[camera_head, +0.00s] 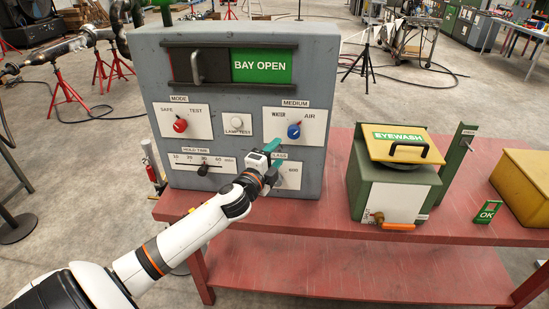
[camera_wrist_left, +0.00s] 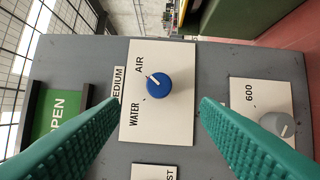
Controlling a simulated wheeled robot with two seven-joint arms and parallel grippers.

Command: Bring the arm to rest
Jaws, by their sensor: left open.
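My left arm reaches in from the lower left, and its left gripper (camera_head: 273,147) with teal fingers hangs in front of the grey control panel (camera_head: 235,95). In the left wrist view the fingers of my left gripper (camera_wrist_left: 170,102) are apart with nothing between them. Beyond them is the blue MEDIUM knob (camera_wrist_left: 158,86), its pointer toward AIR; it also shows in the head view (camera_head: 294,131), just up and right of the fingertips. The gripper partly hides a lower plate with a grey knob (camera_wrist_left: 279,125) near the 600 mark. My right gripper is not in view.
The panel stands on a red bench (camera_head: 330,225). It carries a red MODE knob (camera_head: 180,125) at SAFE and a handled window reading BAY OPEN (camera_head: 262,66). A green eyewash box (camera_head: 390,195), an OK tag (camera_head: 488,211) and a yellow bin (camera_head: 525,185) stand right.

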